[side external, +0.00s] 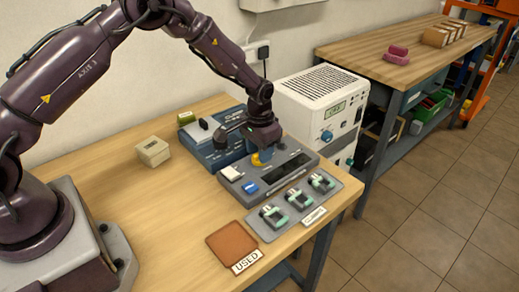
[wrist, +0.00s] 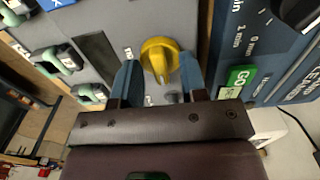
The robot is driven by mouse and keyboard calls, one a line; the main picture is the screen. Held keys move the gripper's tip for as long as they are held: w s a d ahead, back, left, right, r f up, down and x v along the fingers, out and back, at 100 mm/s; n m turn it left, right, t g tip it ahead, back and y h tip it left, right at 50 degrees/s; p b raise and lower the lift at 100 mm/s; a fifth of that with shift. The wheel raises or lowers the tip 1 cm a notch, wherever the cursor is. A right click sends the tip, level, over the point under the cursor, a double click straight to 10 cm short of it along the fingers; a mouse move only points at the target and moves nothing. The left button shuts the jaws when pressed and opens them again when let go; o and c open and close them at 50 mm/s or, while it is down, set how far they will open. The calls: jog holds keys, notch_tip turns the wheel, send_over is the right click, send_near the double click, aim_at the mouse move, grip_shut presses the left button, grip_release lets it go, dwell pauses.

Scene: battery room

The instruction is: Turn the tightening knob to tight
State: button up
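The yellow tightening knob (wrist: 158,55) sits on a grey panel device (side external: 268,178). A raised ridge runs across the knob's face, pointing down in the wrist view. A narrow gap shows between each fingertip and the knob. No held object is visible. The printed marks around the knob are too small or hidden to read.
A blue unit (side external: 208,150) stands directly behind the device. A tray (side external: 262,232) of green-and-grey clamps lies in front, with a brown USED mat (side external: 226,247) beside it. A white power supply (side external: 325,100) stands behind right. The table's left middle is clear around a small beige box (side external: 153,151).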

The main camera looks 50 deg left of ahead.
grip_shut()
